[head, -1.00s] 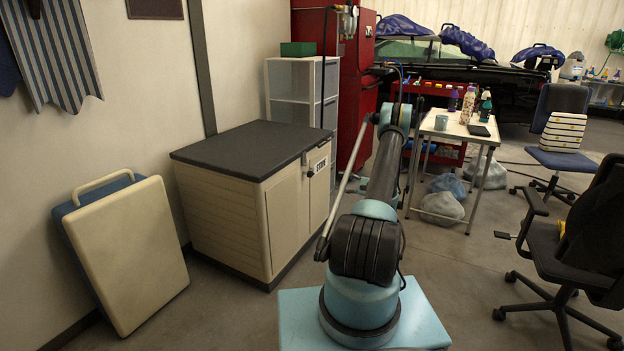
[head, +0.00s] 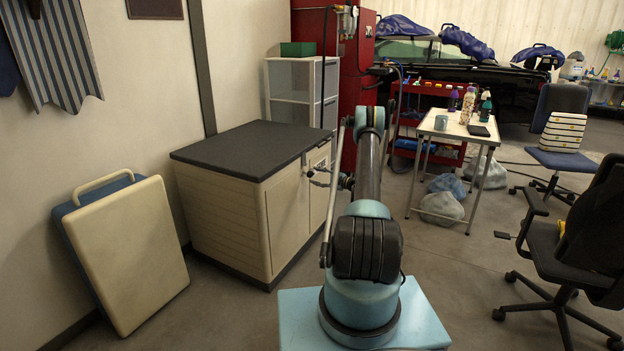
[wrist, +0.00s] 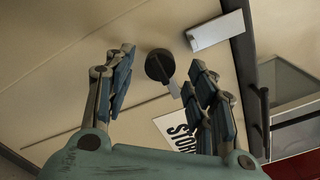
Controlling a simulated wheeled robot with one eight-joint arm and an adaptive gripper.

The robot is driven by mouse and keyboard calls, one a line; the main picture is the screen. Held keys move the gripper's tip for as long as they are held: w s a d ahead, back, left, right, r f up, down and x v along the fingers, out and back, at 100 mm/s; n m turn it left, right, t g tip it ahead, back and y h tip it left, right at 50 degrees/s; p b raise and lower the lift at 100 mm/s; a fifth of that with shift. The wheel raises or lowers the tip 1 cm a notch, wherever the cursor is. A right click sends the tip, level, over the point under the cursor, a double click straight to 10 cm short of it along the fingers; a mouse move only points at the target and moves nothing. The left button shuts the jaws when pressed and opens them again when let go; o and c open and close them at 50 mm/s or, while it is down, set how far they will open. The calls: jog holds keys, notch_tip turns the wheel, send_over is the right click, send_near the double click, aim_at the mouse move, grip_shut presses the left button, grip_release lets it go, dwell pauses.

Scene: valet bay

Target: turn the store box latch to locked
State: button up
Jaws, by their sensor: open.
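The store box (head: 228,205) is a cream cabinet with a dark top, standing against the left wall in the head view. Its latch (wrist: 159,66) is a dark round knob with a light grey tab, on the cream door face in the wrist view. The tab points down and to the right there. My gripper (wrist: 157,82) is open, one finger on each side of the latch, and I see no clear contact. In the head view my gripper (head: 317,176) is small at the box's front, and the latch cannot be made out.
A white STORE label (wrist: 178,130) and a pale plate (wrist: 215,31) are on the box front. A white table (head: 455,127) with bottles stands to the right. A black chair (head: 580,230) is at far right. A cream case (head: 125,250) leans on the left wall.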

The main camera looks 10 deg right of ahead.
aim_at(311, 172)
jog(key=shift+x, duration=1.5)
